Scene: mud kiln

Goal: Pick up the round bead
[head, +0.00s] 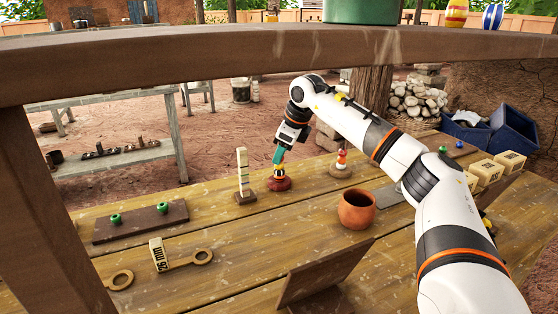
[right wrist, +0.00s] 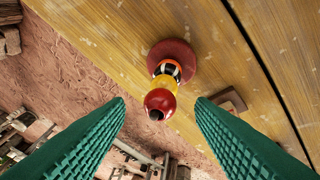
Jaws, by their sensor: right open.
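A peg stand (head: 279,184) on the wooden table carries stacked beads. In the right wrist view the top one is a round, shiny red bead (right wrist: 159,101). Below it are a yellow bead (right wrist: 163,83), a dark and white part and a dark red round base (right wrist: 180,56). My right gripper (head: 279,160) is over this stand, with green ribbed fingers pointing down. In the wrist view its fingers are apart, one on each side of the red bead, with clear gaps. The head view hides the top bead behind the fingers. My left gripper is not in view.
A second bead stand (head: 342,162) stands to the right, with an orange-brown cup (head: 356,210) nearer. A pale upright strip (head: 242,172) stands close left. Green beads (head: 162,207) sit on a dark board (head: 139,222). A thick wooden beam (head: 280,50) crosses above.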

